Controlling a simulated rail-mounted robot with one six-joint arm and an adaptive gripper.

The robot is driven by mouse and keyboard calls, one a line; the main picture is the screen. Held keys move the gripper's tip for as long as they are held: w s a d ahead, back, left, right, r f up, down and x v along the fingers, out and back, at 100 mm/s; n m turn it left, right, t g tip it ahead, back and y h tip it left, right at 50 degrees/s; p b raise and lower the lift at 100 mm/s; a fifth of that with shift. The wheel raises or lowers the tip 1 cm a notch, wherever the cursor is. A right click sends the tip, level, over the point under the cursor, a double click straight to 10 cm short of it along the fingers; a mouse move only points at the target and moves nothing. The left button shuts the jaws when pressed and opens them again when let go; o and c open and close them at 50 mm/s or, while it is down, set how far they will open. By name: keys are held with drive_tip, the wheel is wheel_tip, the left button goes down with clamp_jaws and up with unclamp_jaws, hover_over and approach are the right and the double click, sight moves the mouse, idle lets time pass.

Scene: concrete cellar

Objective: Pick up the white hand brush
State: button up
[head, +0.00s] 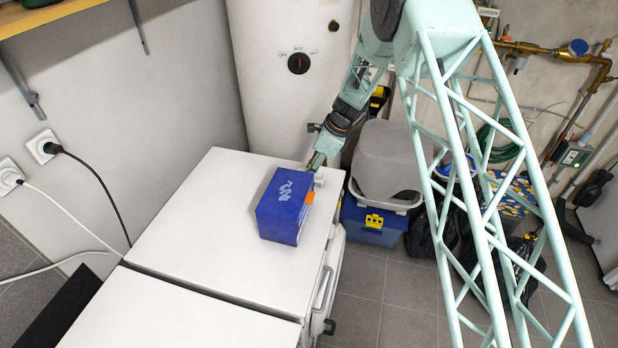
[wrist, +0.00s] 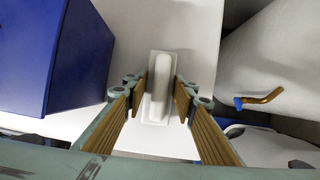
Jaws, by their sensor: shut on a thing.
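The white hand brush (wrist: 161,88) lies between the two fingers of my gripper (wrist: 160,98) in the wrist view, its long handle running away from me. My gripper is shut on it, one finger along each side. In the head view my gripper (head: 315,164) points down at the far right corner of the white worktop, behind the blue box. Only a small white part of the brush (head: 320,179) shows there. I cannot tell whether the brush still touches the worktop.
The blue box (head: 281,208) stands close to my gripper, on the left in the wrist view (wrist: 50,55). The white worktop (head: 205,215) is clear left of it. A white tank (head: 290,100) rises behind, and a grey-lidded container (head: 390,160) stands right.

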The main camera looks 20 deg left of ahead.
drive_tip(key=shift+r, duration=4.95)
drive_tip(key=o, duration=0.3)
drive_tip(key=shift+c, duration=1)
drive_tip(key=shift+r, duration=0.15)
